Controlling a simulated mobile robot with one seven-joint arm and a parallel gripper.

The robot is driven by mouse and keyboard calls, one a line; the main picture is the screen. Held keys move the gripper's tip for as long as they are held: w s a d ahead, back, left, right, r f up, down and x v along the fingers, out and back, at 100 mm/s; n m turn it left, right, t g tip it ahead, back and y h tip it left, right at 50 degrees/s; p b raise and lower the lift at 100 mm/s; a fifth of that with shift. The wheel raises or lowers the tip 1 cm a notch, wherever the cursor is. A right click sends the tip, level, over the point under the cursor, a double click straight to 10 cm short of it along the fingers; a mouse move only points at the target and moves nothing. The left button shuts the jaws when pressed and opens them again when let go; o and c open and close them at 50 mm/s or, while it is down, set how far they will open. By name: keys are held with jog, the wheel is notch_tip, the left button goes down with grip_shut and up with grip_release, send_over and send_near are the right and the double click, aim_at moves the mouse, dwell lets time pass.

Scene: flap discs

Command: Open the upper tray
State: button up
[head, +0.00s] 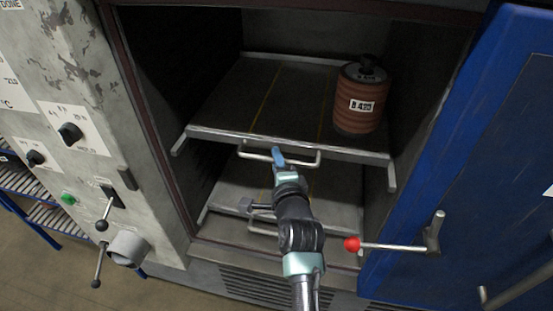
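The upper tray (225,133) is a grey metal shelf inside the open oven chamber, with a raised front lip and a thin bar handle (311,162) below it. A reddish-brown ribbed stack (350,121) labelled "B 420" stands upright on its right part. My gripper (278,156) is at the middle of the handle, its blue tip overlapping the bar. Whether the fingers are open or closed around the bar is too small to tell. My arm hides part of the lower tray.
A lower tray (338,200) with its own handle sits beneath. The blue door (475,130) stands open at right, its red-knobbed lever (390,247) reaching towards my arm. A control panel (60,100) with knobs and levers is at left.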

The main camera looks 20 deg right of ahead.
grip_shut()
jog(key=shift+s, duration=0.1)
dwell(1.1)
